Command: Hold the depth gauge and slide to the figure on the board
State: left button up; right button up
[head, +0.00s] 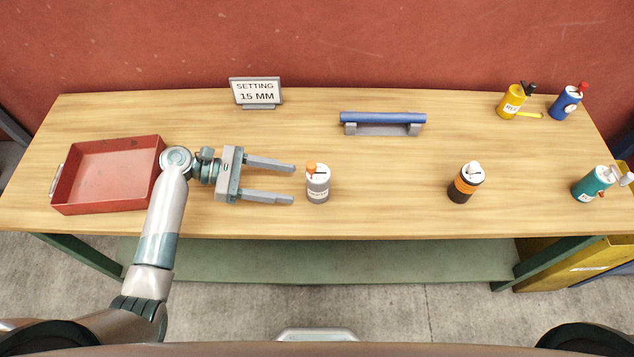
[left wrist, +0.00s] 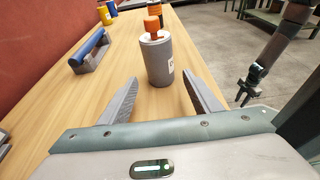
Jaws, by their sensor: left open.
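A board (head: 257,92) at the back of the table reads "SETTING 15 MM". A grey cylinder with a white top and an orange knob (head: 318,186) stands upright on the table; its label is too small to read. I cannot tell for sure which thing is the depth gauge. My left gripper (head: 294,184) is open and level, its fingertips just left of the grey cylinder, apart from it. In the left wrist view the cylinder (left wrist: 158,60) stands ahead between the fingers. My right gripper (left wrist: 250,95) shows small and dark at the right there; its jaws are unclear.
A blue bar (head: 383,118) lies on a grey stand behind. A black-and-orange cylinder (head: 466,184), a teal one (head: 590,186), a yellow one (head: 511,103) and a blue one (head: 565,105) stand to the right. A red tray (head: 108,203) is at left.

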aim_at(313, 187)
pick_arm(q)
jog(key=b+x, duration=0.2)
jog(key=x, duration=0.2)
jog(key=shift+d+f, duration=0.1)
jog(key=shift+f, duration=0.1)
jog(key=shift+d+p, duration=0.6)
jog(key=shift+d, duration=0.3)
jog(key=shift+x, duration=1)
jog(key=shift+f, duration=0.1)
jog(key=shift+c, duration=0.6)
jog(key=c, duration=0.5)
jog(key=shift+c, duration=0.2)
